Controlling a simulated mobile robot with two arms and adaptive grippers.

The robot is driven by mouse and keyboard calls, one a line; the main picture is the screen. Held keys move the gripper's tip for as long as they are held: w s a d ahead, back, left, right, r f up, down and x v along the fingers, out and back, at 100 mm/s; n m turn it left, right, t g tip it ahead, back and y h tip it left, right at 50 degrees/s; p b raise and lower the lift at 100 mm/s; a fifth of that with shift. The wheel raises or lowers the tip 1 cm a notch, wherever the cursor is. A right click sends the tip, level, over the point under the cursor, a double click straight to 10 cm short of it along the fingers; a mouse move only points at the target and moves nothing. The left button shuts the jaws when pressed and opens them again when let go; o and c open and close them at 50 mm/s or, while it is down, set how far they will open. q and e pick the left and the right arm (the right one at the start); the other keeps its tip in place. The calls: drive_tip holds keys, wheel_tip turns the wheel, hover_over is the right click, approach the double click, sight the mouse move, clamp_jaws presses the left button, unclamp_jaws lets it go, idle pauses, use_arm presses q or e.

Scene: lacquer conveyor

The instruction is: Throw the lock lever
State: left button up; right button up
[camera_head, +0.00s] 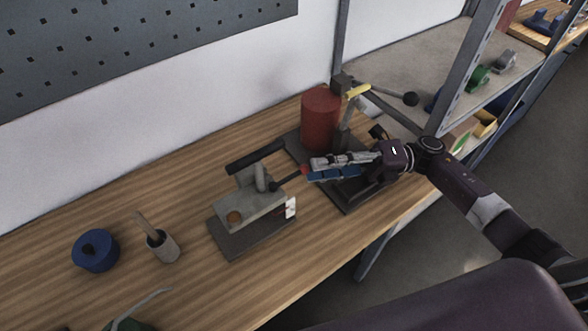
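A grey fixture (247,207) stands on a dark base plate (229,243) on the wooden bench. It has an upright grey post and a black bar at its top. A dark lever (286,184) reaches from the fixture to the right and ends in a small red knob (304,169). My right gripper (311,169) comes in from the right, its fingers close together and its tips at the red knob. Whether they are shut on the knob or only beside it cannot be told. My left gripper is not in view.
Behind my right gripper stand a red cylinder (320,118) and a post with a yellow top (356,91) and a black-knobbed arm (410,99). A blue round part (95,250) and a grey cup (162,246) are at left. Metal shelving (456,75) stands at right.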

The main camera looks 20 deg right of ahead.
sight(300, 171)
drive_tip(key=a, duration=0.1)
drive_tip(key=a+p, duration=0.1)
drive_tip(key=a, duration=0.2)
drive_tip(key=shift+r, duration=0.35)
drive_tip(key=shift+a+f+p, duration=0.1)
drive_tip(key=shift+a+p, duration=0.25)
drive_tip(key=shift+a, duration=0.1)
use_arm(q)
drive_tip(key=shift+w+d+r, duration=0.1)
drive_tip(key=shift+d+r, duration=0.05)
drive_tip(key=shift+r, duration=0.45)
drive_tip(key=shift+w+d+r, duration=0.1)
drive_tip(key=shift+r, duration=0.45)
use_arm(e)
clamp_jaws()
